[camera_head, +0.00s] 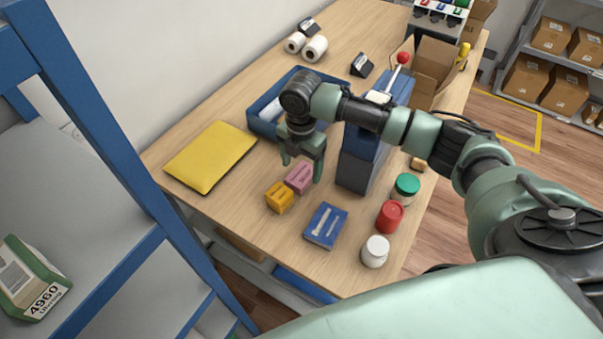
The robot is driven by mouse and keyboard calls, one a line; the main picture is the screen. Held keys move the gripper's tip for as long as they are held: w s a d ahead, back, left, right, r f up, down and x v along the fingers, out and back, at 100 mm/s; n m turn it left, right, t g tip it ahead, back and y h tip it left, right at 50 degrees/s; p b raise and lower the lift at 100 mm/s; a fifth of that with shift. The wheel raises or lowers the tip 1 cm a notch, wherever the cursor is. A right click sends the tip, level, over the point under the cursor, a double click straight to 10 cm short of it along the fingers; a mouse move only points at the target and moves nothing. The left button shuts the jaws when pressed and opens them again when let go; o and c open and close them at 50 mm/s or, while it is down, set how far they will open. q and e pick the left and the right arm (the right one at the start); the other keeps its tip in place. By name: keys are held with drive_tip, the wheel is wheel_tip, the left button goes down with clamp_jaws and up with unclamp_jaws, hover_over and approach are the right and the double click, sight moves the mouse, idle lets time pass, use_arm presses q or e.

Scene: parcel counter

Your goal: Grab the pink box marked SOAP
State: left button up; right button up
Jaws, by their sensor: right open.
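A small pink box (299,177) with dark print on it lies on the wooden counter; the print is too small to read. An orange box (279,197) stands right beside it, at its lower left. My right gripper (302,168) is open and points down at the pink box, its fingers to either side of the box's upper part in the picture. I cannot tell whether the fingers touch the box or are still above it. My left gripper does not show.
A blue box (325,226) lies nearby, with green (406,187), red (389,215) and white (375,251) jars to its right. A yellow envelope (210,157) lies left.

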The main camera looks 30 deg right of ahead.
sight(302, 174)
wheel_tip(302, 174, down, 3)
drive_tip(key=shift+w+d+r, duration=0.15)
drive_tip(key=shift+r, duration=0.05)
drive_tip(key=shift+w+f, duration=0.1)
drive_tip(key=shift+f, duration=0.25)
drive_tip(key=shift+c, duration=0.9)
drive_tip(key=c, duration=1.3)
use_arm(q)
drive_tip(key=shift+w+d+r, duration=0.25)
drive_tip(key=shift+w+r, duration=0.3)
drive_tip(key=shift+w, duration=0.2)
use_arm(e)
drive_tip(key=shift+r, duration=0.1)
drive_tip(key=shift+c, duration=0.2)
